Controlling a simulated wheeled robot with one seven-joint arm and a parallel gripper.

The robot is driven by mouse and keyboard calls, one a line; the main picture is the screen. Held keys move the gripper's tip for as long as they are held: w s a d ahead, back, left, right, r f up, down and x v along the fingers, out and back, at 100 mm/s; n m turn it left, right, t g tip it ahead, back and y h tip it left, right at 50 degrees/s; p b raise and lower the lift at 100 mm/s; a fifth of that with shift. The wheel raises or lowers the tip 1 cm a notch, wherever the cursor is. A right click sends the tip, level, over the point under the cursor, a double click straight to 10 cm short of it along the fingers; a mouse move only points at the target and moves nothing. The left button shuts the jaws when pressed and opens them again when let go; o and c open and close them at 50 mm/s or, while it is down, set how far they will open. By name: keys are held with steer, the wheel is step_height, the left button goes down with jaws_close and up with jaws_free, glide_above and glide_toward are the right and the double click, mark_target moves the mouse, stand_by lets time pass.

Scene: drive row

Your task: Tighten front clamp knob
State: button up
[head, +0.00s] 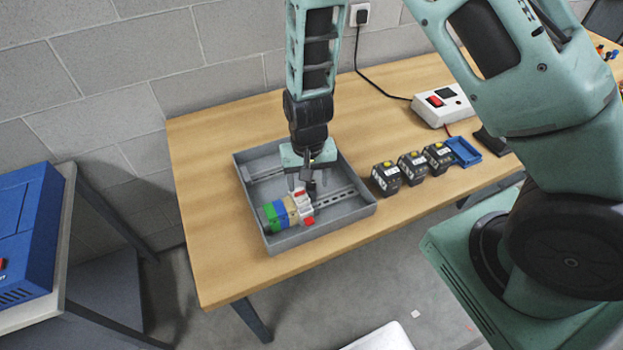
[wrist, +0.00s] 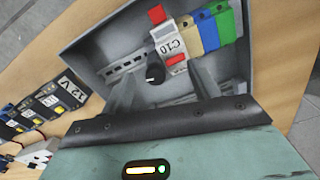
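A black round knob (wrist: 155,73) with a pale mark sits beside the white C10 breaker (wrist: 168,42) at the slotted rail (wrist: 124,67) in the grey tray. The breaker has red ends and stands against beige, blue and green blocks (wrist: 212,27). My gripper (wrist: 158,82) is open, with its two fingers apart on either side of the knob in the picture. I cannot tell whether they touch it. In the head view my gripper (head: 302,180) reaches down into the tray (head: 333,222) beside the breaker, and largely hides the knob.
Several black 12 V units (head: 412,166) stand right of the tray, then a shallow blue tray (head: 463,151). A white box with a red switch (head: 441,104) is behind them. The wooden table (head: 212,165) is clear left of the tray.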

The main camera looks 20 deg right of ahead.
steer(key=shift+o, duration=0.9)
steer(key=shift+d, duration=0.1)
steer(key=shift+d+r+p, duration=0.1)
steer(key=shift+r+p, duration=2.9)
steer(key=shift+r, duration=0.55)
steer(key=shift+f, duration=0.1)
